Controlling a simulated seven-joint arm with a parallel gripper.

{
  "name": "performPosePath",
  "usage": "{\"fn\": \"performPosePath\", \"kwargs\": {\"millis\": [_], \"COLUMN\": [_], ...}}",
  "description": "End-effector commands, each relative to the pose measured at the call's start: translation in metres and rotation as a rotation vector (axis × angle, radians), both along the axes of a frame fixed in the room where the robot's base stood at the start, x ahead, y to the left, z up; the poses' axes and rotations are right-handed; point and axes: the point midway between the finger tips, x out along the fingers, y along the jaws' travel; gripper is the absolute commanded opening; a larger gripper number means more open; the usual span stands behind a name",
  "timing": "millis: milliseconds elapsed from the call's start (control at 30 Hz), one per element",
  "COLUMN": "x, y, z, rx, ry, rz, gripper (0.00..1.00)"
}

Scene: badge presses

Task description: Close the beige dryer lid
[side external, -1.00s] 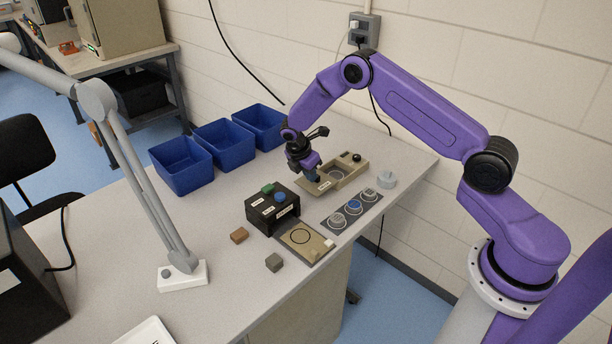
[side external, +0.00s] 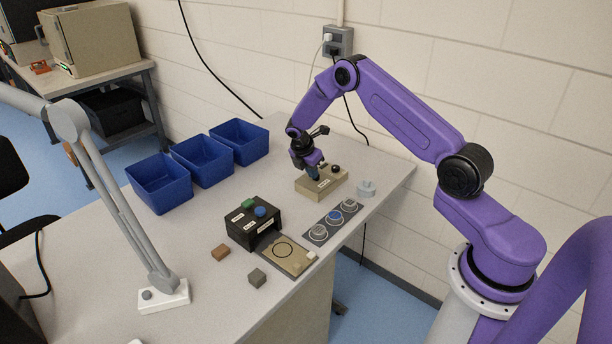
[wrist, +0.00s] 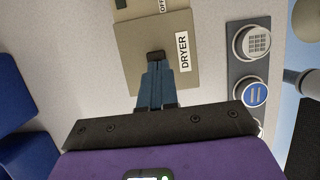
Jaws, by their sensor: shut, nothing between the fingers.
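The beige dryer (side external: 309,190) is a low box on the far right part of the table. Its lid (wrist: 130,38) lies flat over the box, with no open chamber showing, and carries the "DRYER" label. My gripper (side external: 316,177) points down at the lid. In the wrist view the shut, empty blue fingers (wrist: 156,57) are over the lid near the label, with their dark tips at or just above it; I cannot tell if they touch. A black knob (side external: 335,168) stands on the dryer's far end.
A black press (side external: 243,232) with green and blue buttons and a beige plate (side external: 291,261) stands nearer. A dark strip (side external: 334,221) holds round badge parts, with a grey piece (side external: 366,188) beyond. Blue bins (side external: 160,186), brown (side external: 220,252) and grey blocks (side external: 257,278) lie left.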

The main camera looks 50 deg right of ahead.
Motion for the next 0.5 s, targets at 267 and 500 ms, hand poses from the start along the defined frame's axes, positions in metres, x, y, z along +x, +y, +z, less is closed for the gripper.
{"fn": "performPosePath", "kwargs": {"millis": [267, 500], "x": [-0.001, 0.000], "y": [0.000, 0.023], "z": [-0.001, 0.000], "rx": [0.000, 0.000], "ry": [0.001, 0.001], "rz": [-0.002, 0.004], "gripper": [0.00, 0.00]}}
